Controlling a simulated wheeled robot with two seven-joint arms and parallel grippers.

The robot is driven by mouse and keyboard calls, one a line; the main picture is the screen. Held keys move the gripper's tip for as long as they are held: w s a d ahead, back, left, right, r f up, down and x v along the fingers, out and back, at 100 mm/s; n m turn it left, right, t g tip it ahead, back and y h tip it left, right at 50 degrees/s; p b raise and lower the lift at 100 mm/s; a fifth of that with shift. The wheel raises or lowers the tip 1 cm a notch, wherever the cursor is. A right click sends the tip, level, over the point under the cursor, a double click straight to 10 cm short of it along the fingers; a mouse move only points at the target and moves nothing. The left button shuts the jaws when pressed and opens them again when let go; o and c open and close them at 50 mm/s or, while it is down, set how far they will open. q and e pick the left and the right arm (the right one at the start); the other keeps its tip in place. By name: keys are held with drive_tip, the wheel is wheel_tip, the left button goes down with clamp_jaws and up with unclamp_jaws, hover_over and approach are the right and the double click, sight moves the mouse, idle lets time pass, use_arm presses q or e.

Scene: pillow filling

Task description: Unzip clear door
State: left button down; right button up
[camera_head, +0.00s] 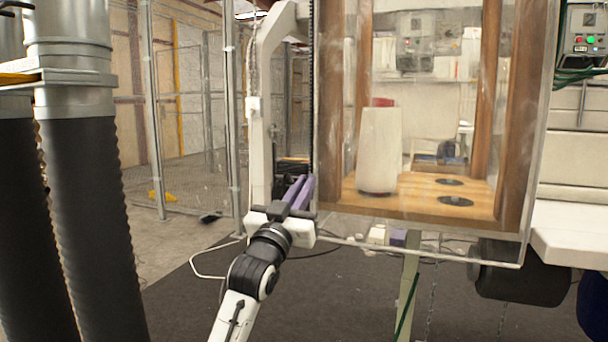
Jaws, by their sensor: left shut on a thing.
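The clear door (430,110) is a see-through sheet over the front of a wooden-framed cabinet, and it hangs closed. A dark zipper (314,80) runs down its left edge. My left gripper (303,186), with purple fingers, is at the lower part of this zipper, by the door's lower left corner. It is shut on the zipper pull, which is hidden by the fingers. My right gripper does not show.
Behind the door a white cylinder (380,150) stands on a wooden shelf (415,200). Large ribbed black hoses (95,220) stand at the left. A control box (586,30) and a white ledge (575,235) are at the right. Dark floor matting lies below.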

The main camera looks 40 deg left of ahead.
use_arm(q)
drive_tip(key=shift+f, duration=0.35)
drive_tip(key=c, duration=2)
unclamp_jaws()
drive_tip(key=shift+s, duration=0.1)
drive_tip(key=v, duration=1)
drive_tip(key=shift+s+p, duration=0.1)
drive_tip(key=shift+p, duration=0.25)
